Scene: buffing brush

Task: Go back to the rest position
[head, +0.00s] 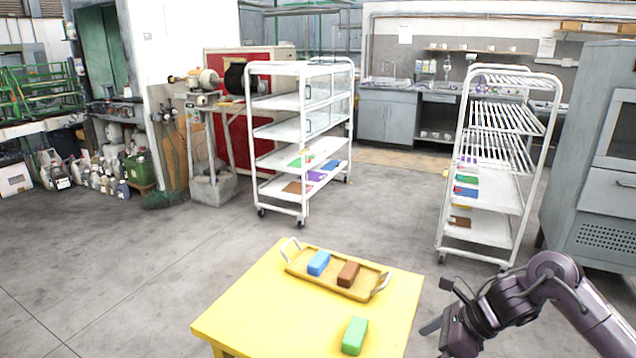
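My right gripper (436,338) is at the lower right, beside the right edge of the yellow table (262,312). Its fingers are partly cut off by the bottom of the picture, so I cannot tell whether it is open or shut. My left gripper is not in view. A wooden tray (330,284) with two metal handles lies on the table. A blue block (318,263) and a brown block (348,273) are in the tray. A green block (354,335) stands on the bare table in front of the tray.
A white shelf cart (290,132) with coloured items stands behind the table. A white rack cart (492,190) stands to the right, near a grey cabinet (603,195). Bottles (107,175) line the left wall. The grey floor (130,265) left of the table is clear.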

